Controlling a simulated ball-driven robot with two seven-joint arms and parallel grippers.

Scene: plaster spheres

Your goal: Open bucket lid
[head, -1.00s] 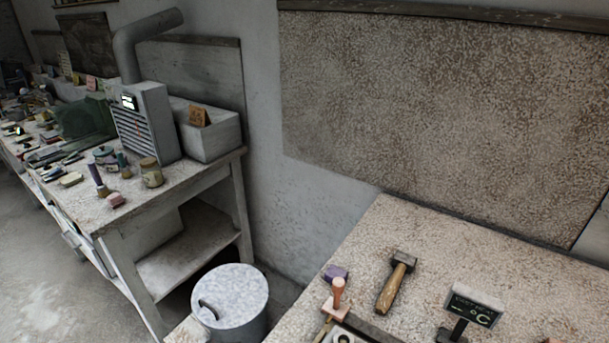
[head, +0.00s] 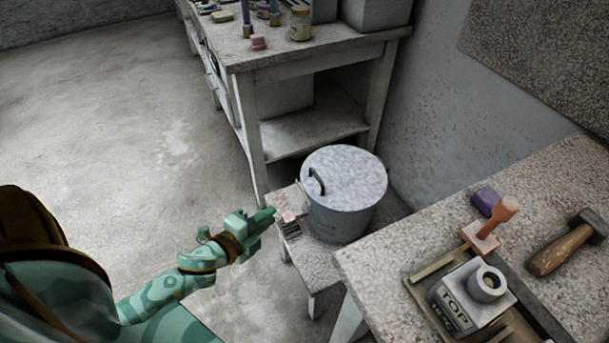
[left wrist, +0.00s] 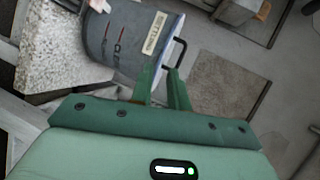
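The grey bucket (head: 340,217) stands upright on a low stool. Its round speckled lid (head: 350,170) sits on top, with a dark handle (head: 317,181) on its left part. My left gripper (head: 268,216) is left of the bucket, apart from the handle. In the left wrist view, its two green fingers (left wrist: 162,78) have a narrow gap with nothing between them. Beyond them are the labelled bucket side (left wrist: 112,45), the lid's edge (left wrist: 171,45) and the dark handle (left wrist: 181,51). My right gripper is not in view.
The low stool (head: 318,265) holds small items near the bucket. A shelved table (head: 310,55) stands behind. The floor (head: 130,130) at left is clear.

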